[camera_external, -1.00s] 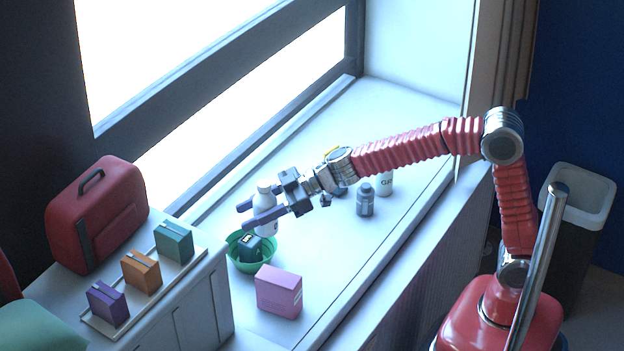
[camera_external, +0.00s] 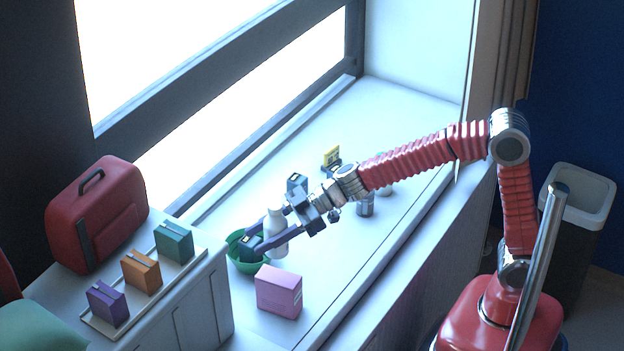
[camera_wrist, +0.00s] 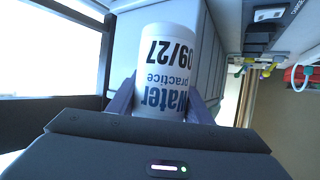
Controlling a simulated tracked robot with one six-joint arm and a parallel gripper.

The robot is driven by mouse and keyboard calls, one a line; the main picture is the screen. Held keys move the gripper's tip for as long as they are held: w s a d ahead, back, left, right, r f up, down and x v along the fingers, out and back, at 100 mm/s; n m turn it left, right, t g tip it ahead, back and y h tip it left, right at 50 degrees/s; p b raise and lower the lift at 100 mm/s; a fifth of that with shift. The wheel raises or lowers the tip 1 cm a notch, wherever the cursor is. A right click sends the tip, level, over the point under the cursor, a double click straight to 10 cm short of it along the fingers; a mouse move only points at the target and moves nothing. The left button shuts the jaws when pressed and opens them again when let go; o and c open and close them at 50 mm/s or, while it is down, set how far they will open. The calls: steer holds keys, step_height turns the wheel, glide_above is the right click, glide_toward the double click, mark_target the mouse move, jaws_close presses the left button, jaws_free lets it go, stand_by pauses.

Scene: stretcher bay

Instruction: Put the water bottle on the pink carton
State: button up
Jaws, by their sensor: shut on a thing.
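The water bottle (camera_external: 276,236) is white and upright, between the fingers of my gripper (camera_external: 268,240). In the wrist view the bottle (camera_wrist: 166,68) shows printed text, with a finger on each side of it, and my gripper (camera_wrist: 162,100) is shut on it. The pink carton (camera_external: 279,292) stands on the sill in front of the bottle, lower in the picture and apart from it. I cannot tell whether the bottle's base touches the sill.
A grey bottle (camera_external: 366,206) and other items stand behind, partly hidden by my arm. A tray (camera_external: 100,325) with small boxes and a red case (camera_external: 97,213) are at the left.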

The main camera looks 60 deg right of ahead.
steer(key=shift+f, duration=2.3)
steer(key=shift+f, duration=1.9)
steer(key=shift+f, duration=0.1)
steer(key=o, duration=1.3)
steer(key=shift+c, duration=0.2)
steer(key=shift+d, duration=0.1)
steer(key=v, duration=1.2)
